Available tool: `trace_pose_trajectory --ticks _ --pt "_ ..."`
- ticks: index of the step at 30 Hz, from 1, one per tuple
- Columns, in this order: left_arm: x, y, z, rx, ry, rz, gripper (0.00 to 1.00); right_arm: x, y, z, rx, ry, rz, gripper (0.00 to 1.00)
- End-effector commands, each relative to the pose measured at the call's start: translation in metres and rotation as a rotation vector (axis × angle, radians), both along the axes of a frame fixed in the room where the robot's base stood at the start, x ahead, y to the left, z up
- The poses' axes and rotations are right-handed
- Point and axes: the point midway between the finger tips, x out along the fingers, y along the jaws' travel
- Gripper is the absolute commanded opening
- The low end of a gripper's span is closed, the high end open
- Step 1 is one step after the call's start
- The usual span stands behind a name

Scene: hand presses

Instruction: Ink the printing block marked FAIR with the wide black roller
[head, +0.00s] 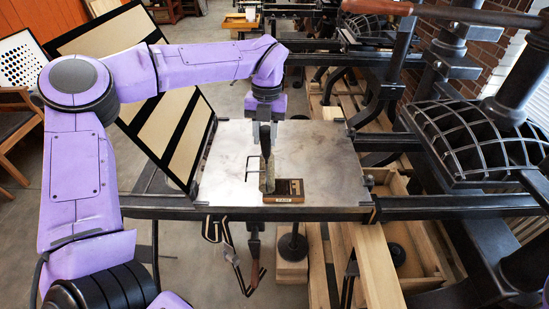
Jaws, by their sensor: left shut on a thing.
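The printing block marked FAIR (290,187) lies on the metal press bed near its front edge, its label facing me. My left gripper (266,148) points down over the bed from the back. It is shut on the roller, whose thin dark wire frame (248,168) shows just left of the block. A narrow greyish piece (268,178) stands below the fingers at the block's left end. Whether it touches the block is unclear, and most of the roller is hidden by the gripper. My right gripper is not in view.
The press bed (325,155) is bare right of and behind the block. A hinged frame with pale panels (165,125) leans up at the left. Dark press ironwork (470,140) fills the right. Black-framed tools (228,250) hang below the front edge.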

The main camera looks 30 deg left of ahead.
Motion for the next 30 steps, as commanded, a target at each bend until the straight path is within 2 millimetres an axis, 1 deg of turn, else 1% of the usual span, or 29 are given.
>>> trace_pose_trajectory --ticks 17,20,30 --pt "0.000 0.000 -0.001 -0.001 0.000 -0.001 0.07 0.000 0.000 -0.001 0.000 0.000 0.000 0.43" --pt "0.000 0.000 -0.006 -0.001 0.001 -0.003 0.07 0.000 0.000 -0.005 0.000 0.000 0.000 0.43" --pt "0.001 0.000 -0.040 0.000 0.006 -0.022 0.07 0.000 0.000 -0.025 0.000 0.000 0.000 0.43"
